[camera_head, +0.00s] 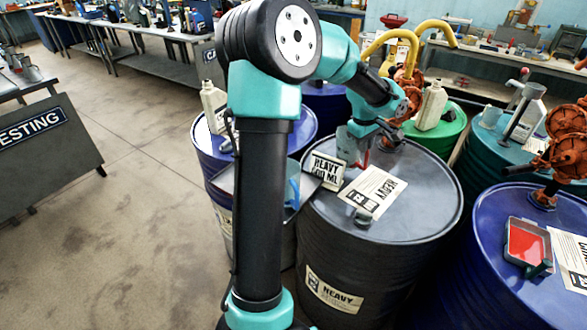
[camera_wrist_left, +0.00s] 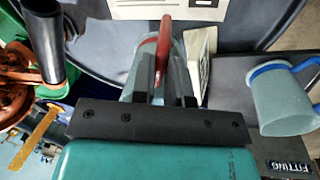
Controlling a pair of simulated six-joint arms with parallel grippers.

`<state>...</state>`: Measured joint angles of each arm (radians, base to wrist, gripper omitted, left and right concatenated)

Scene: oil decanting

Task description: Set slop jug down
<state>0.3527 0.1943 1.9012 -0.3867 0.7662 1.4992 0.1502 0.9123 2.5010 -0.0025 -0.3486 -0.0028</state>
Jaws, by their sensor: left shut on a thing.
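My left gripper (camera_head: 366,132) is shut on the red handle of a translucent grey jug (camera_head: 352,147). The jug is over the left part of the dark HEAVY drum (camera_head: 420,205); I cannot tell whether its base touches the lid. The left wrist view shows the gripper's fingers (camera_wrist_left: 166,92) around the red handle (camera_wrist_left: 164,45), with the jug body (camera_wrist_left: 135,78) partly hidden behind them. A second jug (camera_head: 293,190) with a blue handle stands to the left on a dark side shelf. It also shows in the left wrist view (camera_wrist_left: 280,98). My right gripper is out of view.
A HEAVY ML sign (camera_head: 326,170) stands just left of the held jug. A paper label (camera_head: 372,190) and a bung cap (camera_head: 363,217) are on the drum's lid. An orange pump (camera_head: 410,90) rises behind. A red tray (camera_head: 527,242) sits on the blue drum at right.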

